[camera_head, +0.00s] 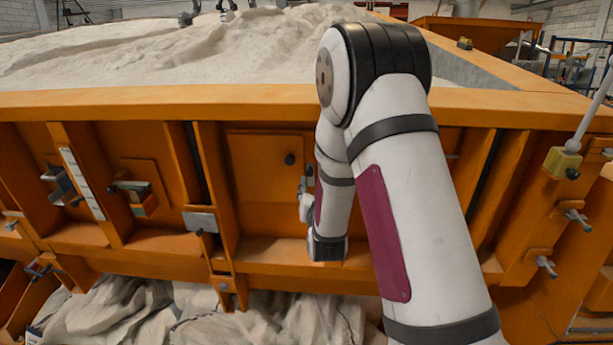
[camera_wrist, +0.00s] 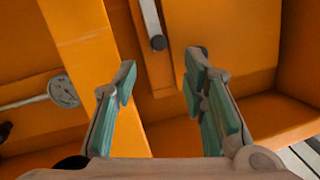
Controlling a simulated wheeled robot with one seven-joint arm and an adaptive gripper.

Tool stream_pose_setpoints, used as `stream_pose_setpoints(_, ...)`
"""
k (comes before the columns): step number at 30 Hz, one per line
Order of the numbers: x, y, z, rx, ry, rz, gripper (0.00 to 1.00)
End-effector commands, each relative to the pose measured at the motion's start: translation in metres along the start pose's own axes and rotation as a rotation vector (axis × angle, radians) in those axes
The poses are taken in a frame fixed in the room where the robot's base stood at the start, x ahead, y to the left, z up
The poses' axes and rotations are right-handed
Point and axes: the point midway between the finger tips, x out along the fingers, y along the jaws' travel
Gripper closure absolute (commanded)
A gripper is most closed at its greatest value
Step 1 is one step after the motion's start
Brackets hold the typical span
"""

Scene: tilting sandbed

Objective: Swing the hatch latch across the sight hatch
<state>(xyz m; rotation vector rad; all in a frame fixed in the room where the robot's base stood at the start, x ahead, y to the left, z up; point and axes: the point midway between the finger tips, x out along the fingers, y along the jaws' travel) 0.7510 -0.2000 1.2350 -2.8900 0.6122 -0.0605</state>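My gripper (camera_wrist: 163,78) is open and empty in the wrist view, its two teal-padded fingers spread apart toward an orange wall. Beyond the gap between them, a narrow grey bar with a dark round knob (camera_wrist: 158,42) at its end lies on an orange strip. It looks like the latch, but I cannot tell for sure. No finger visibly touches it.
The orange sandbed wall has upright ribs and a thick top rim (camera_head: 170,104), with sand (camera_head: 220,50) behind. A grey plate (camera_head: 200,221) and a block fitting (camera_head: 137,196) stick out at left. A round dial (camera_wrist: 63,91) shows left of my fingers.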

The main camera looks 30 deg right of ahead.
Motion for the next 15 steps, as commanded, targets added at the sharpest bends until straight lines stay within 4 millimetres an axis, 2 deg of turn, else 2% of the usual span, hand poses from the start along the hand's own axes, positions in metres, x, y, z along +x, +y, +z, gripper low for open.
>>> stream_pose_setpoints(1, 0.015, -0.001, 0.003, 0.0, 0.004, 0.001, 0.61)
stream_pose_setpoints(6, 0.049, -0.001, 0.003, 0.0, 0.003, 0.001, 0.61)
stream_pose_setpoints(15, 0.095, 0.0, 0.002, 0.0, 0.002, 0.001, 0.61)
